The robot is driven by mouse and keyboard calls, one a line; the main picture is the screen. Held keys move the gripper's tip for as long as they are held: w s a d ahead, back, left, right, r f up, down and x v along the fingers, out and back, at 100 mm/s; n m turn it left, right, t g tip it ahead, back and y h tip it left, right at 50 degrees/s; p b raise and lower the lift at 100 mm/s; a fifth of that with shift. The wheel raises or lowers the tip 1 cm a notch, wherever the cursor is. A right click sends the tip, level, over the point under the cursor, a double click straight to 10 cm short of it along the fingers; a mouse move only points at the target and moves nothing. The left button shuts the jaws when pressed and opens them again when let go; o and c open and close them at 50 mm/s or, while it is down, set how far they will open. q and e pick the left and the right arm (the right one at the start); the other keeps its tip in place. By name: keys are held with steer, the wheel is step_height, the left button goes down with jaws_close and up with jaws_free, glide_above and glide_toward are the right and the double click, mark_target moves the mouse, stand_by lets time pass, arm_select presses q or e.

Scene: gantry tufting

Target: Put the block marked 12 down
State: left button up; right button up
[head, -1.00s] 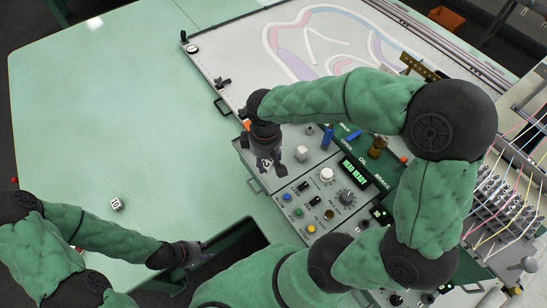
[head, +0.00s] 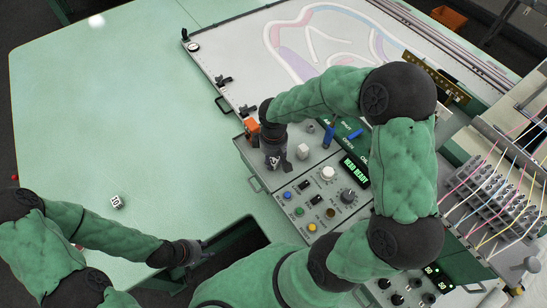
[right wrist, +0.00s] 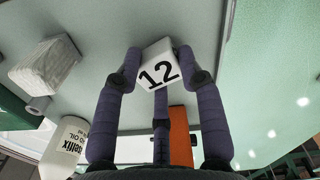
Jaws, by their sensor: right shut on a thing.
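The white block marked 12 (right wrist: 158,72) is between the fingers of my right gripper in the right wrist view, with its number facing the camera. My right gripper (head: 277,165) is shut on it, pointing down over the left part of the grey control console (head: 262,183). In the head view the block is hidden by the gripper. Whether the block touches the surface behind it, I cannot tell. My left gripper (head: 203,248) is at the lower left, beside a dark opening, far from the block; its fingers are too small to read.
A small white numbered cube (head: 116,202) lies on the green table (head: 120,110). Close to my right gripper are an orange part (head: 252,125), a pale block-like piece (head: 303,151) and console knobs (head: 327,174). An oil bottle (right wrist: 63,145) shows in the wrist view. The table's middle is clear.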

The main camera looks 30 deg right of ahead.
mark_target(274, 160)
steer(key=shift+f, duration=0.15)
steer(key=o, duration=1.2)
step_height(274, 160, up, 12)
steer(key=p, duration=0.1)
steer(key=shift+r, duration=0.25)
